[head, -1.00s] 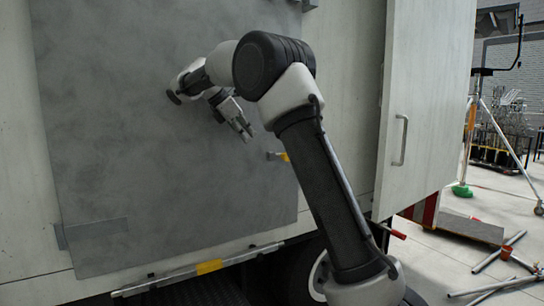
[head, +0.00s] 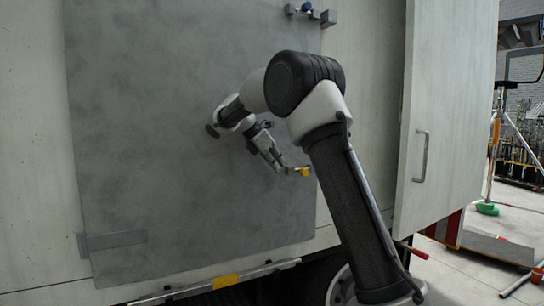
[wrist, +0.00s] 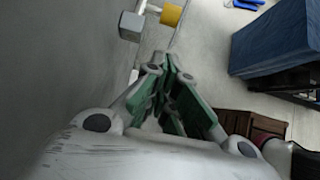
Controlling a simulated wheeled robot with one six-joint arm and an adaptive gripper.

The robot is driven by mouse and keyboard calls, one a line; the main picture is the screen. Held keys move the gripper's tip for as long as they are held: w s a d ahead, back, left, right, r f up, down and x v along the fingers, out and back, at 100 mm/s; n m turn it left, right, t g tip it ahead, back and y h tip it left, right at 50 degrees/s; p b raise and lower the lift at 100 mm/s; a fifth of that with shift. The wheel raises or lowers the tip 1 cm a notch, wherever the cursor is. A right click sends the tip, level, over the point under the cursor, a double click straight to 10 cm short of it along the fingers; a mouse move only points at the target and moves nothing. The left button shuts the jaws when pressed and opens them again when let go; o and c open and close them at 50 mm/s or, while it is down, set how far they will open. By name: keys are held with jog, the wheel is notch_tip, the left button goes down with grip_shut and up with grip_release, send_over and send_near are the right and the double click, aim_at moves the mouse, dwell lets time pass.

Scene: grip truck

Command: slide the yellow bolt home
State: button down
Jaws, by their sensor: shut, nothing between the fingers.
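The yellow bolt (head: 304,171) sits near the right edge of the grey panel (head: 180,120), partly beside my arm. In the wrist view its yellow grip (wrist: 171,14) shows at the top, joined to a pale rod, with a grey block (wrist: 131,26) to its left. My gripper (head: 281,168) is just left of the bolt in the head view. In the wrist view my gripper (wrist: 168,68) is shut and empty, its fingertips below the yellow grip, with a visible gap between them. How far the bolt sits in its keeper is not clear.
A blue-knobbed fitting (head: 306,8) is at the panel's top right. A bar with a yellow section (head: 225,281) runs below the panel. A white door with a handle (head: 421,157) stands right of my arm. A blue-covered table (wrist: 270,40) shows in the wrist view.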

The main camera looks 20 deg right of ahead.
aim_at(301, 173)
jog(key=d+f, duration=0.2)
jog(key=d, duration=0.1)
jog(key=d+f, duration=0.1)
jog(key=d, duration=0.1)
jog(key=shift+w+d, duration=0.1)
jog(key=shift+d, duration=0.3)
jog(key=d, duration=0.6)
jog(key=shift+w, duration=0.15)
jog(key=a, duration=0.1)
jog(key=a+r, duration=0.1)
jog(key=a, duration=0.1)
jog(key=a+r, duration=0.1)
jog(key=a, duration=0.1)
jog(key=shift+a, duration=0.15)
jog(key=v, duration=0.8)
